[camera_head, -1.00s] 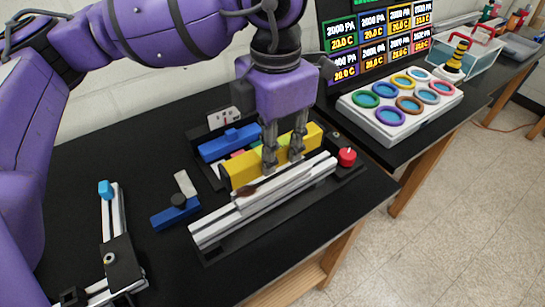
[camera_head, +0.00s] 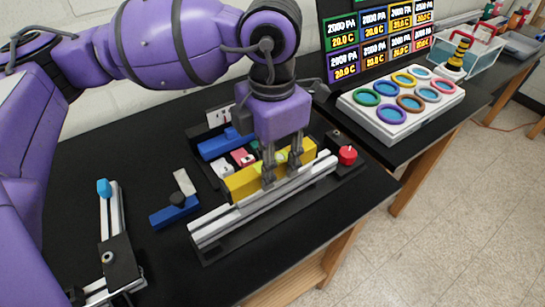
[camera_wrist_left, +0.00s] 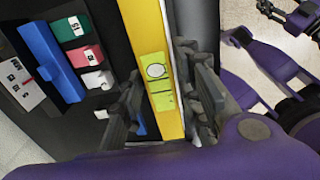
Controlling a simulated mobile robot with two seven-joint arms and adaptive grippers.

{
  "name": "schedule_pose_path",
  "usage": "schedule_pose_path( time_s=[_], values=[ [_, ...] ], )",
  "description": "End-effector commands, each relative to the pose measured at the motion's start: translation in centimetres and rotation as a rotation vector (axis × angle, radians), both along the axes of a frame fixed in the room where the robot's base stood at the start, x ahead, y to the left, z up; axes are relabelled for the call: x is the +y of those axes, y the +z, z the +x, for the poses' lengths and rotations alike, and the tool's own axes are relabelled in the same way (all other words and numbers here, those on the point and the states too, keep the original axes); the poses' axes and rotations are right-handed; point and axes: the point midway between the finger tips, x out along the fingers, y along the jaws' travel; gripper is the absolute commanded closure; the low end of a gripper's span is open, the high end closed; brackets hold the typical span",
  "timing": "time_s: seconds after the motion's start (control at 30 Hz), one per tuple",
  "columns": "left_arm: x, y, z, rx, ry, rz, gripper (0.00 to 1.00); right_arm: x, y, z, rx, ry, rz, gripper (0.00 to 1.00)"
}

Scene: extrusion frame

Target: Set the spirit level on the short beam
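The spirit level is a long yellow bar (camera_head: 243,183) with a yellow-green vial window, which shows in the left wrist view (camera_wrist_left: 158,70). My left gripper (camera_head: 282,178) points down with one finger on each side of the level's middle and is shut on it. The level runs along a pale metal beam (camera_head: 225,222) in a black holder, just behind or over it. I cannot tell whether they touch. A second, L-shaped beam piece (camera_head: 118,212) with a blue cap lies at the left. What looks like my right gripper (camera_wrist_left: 280,14) shows small at the wrist view's top right corner; its opening is unclear.
A black tray behind holds a blue bar (camera_wrist_left: 45,55) and green, pink and white blocks (camera_wrist_left: 92,55). A red knob (camera_head: 347,155) stands at the holder's right end. A blue clamp-like part (camera_head: 174,212) lies left of the holder. Open black tabletop lies around it.

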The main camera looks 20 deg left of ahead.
Motion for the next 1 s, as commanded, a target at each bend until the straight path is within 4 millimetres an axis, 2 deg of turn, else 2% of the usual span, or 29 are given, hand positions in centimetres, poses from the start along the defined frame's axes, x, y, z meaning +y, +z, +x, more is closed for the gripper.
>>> schedule_pose_path(
  time_s=[0.33,0.47,0.57,0.8,1.0],
  values=[
    [0.0,0.1,0.0,-0.001,0.0,-0.001,0.57,0.0,0.2,0.2,-0.006,0.0,0.0,0.6],
    [0.0,1.2,0.0,-0.004,0.001,0.001,0.57,0.0,0.8,0.7,-0.014,0.0,0.0,0.6],
    [0.0,2.7,0.2,-0.006,0.001,-0.001,0.57,0.1,0.7,0.5,-0.011,0.0,0.002,0.6],
    [0.0,8.0,0.1,-0.005,0.0,-0.001,0.57,0.2,0.5,0.4,-0.005,0.001,0.003,0.6],
    [0.0,11.5,0.1,-0.003,0.001,0.0,0.57,0.2,0.6,0.3,-0.004,0.002,0.004,0.6]
  ],
)
